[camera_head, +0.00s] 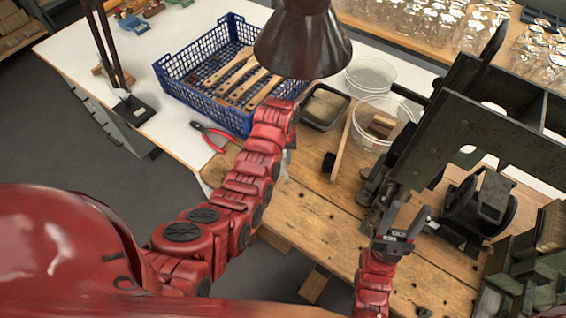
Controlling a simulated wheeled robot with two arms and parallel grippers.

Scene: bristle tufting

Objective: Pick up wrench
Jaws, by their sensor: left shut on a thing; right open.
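No wrench can be made out clearly. My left arm comes in from the left. Its gripper (287,150) is mostly hidden behind the red arm links, above the near edge of the wooden bench. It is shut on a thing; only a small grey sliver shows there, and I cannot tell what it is. My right gripper (401,222) is open and empty, above the bench beside the dark green machine.
A blue crate (190,88) with wooden brush handles stands on the white table. Red-handled pliers (208,136) lie in front of it. A dark tray (325,107), clear tubs (371,72) and a lamp (303,40) are nearby. The dark machine (480,120) blocks the right.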

